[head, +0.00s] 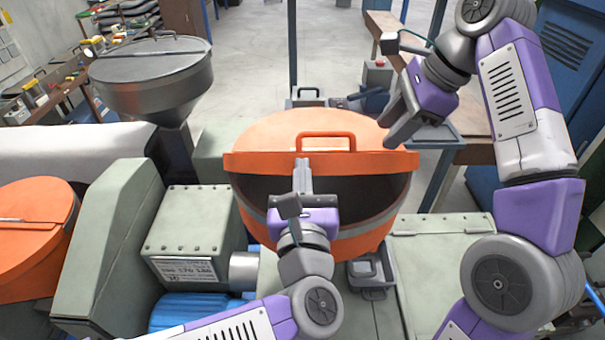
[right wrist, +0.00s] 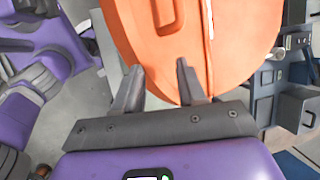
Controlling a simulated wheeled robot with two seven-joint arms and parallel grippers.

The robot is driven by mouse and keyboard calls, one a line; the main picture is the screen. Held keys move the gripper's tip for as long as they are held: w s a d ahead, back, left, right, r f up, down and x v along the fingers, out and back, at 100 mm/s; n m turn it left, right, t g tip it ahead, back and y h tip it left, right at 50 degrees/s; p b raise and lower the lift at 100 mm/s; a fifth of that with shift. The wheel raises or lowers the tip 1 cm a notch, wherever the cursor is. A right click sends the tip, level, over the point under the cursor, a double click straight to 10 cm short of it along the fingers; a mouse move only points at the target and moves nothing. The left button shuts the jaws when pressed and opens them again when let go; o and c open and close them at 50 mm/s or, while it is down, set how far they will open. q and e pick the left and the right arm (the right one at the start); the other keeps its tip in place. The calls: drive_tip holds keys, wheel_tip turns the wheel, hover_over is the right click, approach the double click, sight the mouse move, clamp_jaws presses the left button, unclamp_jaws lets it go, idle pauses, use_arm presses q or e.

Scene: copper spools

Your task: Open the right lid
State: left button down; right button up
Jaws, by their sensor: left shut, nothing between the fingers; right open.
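The right lid (head: 350,161) is the orange hinged front part of the cover on the middle orange drum (head: 372,238). It stands raised, and the dark inside of the drum shows below it. Its handle (head: 327,134) is at the upper edge of the front band. My left gripper (head: 302,165) is shut and empty, its tips at the lid just below the handle; whether they touch it I cannot tell. My right gripper (head: 394,132) is open and empty by the drum's right rim. In the right wrist view, its fingers (right wrist: 157,82) are close to the orange cover (right wrist: 240,40).
Another orange drum (head: 35,235) with a closed lid is at the left. A grey metal hopper (head: 150,80) stands behind it. A grey-green housing (head: 190,235) is left of the middle drum, and a small grey latch box (head: 370,270) is in front.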

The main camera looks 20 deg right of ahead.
sight(396, 158)
drive_tip(key=d, duration=0.1)
drive_tip(key=s+d+f+b, duration=0.1)
drive_tip(key=s+d+f, duration=0.1)
drive_tip(key=shift+d+b, duration=0.2)
drive_tip(key=shift+b, duration=0.15)
use_arm(q)
drive_tip(key=b+v, duration=0.1)
drive_tip(key=v, duration=0.6)
drive_tip(key=shift+s, duration=0.2)
use_arm(e)
drive_tip(key=shift+f, duration=0.65)
